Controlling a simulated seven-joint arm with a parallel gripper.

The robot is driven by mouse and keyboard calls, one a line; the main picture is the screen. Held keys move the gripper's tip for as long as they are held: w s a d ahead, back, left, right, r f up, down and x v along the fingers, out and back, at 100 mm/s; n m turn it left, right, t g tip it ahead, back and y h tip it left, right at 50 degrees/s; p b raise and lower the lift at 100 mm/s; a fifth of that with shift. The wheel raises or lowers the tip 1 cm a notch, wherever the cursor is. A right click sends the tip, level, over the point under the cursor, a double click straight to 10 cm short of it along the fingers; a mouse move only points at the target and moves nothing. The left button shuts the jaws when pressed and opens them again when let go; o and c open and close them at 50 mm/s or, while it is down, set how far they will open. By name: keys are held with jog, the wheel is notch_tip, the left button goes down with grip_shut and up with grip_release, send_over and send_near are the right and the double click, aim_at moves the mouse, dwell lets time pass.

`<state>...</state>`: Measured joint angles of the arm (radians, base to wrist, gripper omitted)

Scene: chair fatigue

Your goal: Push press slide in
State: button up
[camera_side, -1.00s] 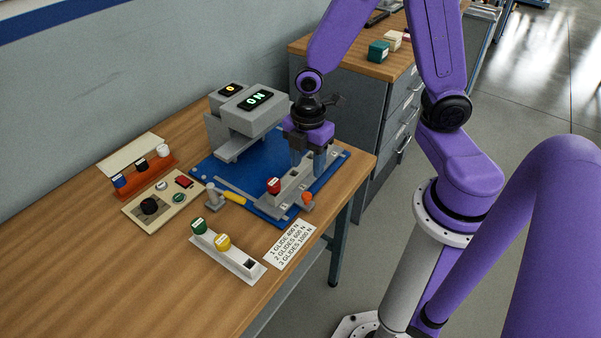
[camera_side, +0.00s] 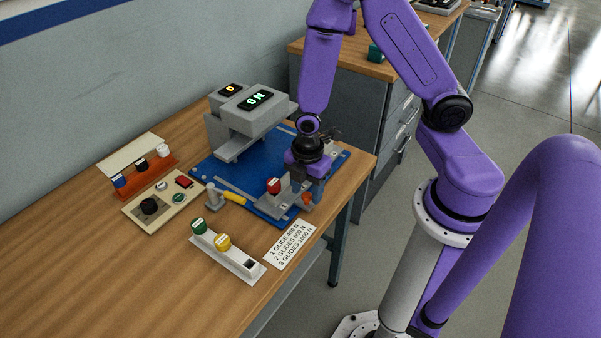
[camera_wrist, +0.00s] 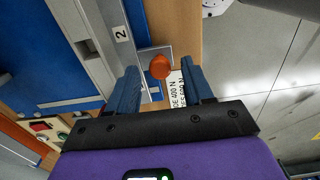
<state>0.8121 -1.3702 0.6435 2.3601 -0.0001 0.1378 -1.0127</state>
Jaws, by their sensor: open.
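An orange knob (camera_side: 306,198) is at the slide's front end. My gripper (camera_side: 304,194) is open, pointing down at this end. In the wrist view the orange knob (camera_wrist: 160,67) appears between the two blue fingers. I cannot tell whether either finger touches it. The fingers and wrist hide part of the slide's right side.
A grey holder (camera_side: 238,262) with green and yellow capped pieces stands at the front, beside a printed load card (camera_side: 290,245). A yellow-handled lever (camera_side: 234,198) lies left of the slide. A control panel (camera_side: 160,202) and an orange rack (camera_side: 145,178) are further left.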

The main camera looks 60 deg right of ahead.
grip_shut()
